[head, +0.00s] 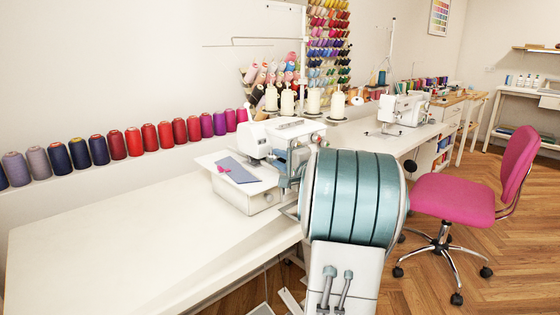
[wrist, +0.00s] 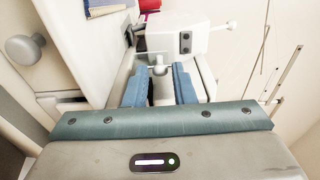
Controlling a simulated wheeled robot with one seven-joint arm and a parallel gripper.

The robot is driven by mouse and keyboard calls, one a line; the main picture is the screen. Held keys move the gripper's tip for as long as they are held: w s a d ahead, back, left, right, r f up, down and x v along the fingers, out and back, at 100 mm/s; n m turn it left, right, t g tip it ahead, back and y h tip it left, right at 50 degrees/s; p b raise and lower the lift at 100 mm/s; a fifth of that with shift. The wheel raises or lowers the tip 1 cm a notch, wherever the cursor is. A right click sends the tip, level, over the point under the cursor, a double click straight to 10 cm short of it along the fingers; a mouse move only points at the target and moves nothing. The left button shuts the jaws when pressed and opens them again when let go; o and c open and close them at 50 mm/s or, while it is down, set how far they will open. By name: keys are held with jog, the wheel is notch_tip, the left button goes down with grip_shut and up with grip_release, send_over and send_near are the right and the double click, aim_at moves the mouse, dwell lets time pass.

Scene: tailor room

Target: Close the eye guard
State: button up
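The sewing machine (head: 262,140) stands on the long white table, with part of it hidden behind my arm. In the wrist view its white head (wrist: 185,42) fills the top middle, with a small rounded metal part below it. A thin, pale edge (wrist: 150,53) near this part may be the eye guard; it is too faint to tell its position. My gripper (wrist: 158,76) is open, its two blue-padded fingers apart, with the rounded part seen between their tips. I cannot tell whether anything touches. In the head view my arm hides most of the gripper.
A blue-grey cloth with a pink piece (head: 234,168) lies on the machine's bed. Thread cones (head: 313,99) stand behind it, and a spool row (head: 150,137) lines the wall. A pink chair (head: 460,195) stands right of my arm. The front-left white table (head: 120,230) is clear.

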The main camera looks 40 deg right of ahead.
jog(key=shift+c, duration=0.2)
grip_shut()
jog(key=shift+f+b, duration=0.1)
jog(key=shift+b, duration=0.25)
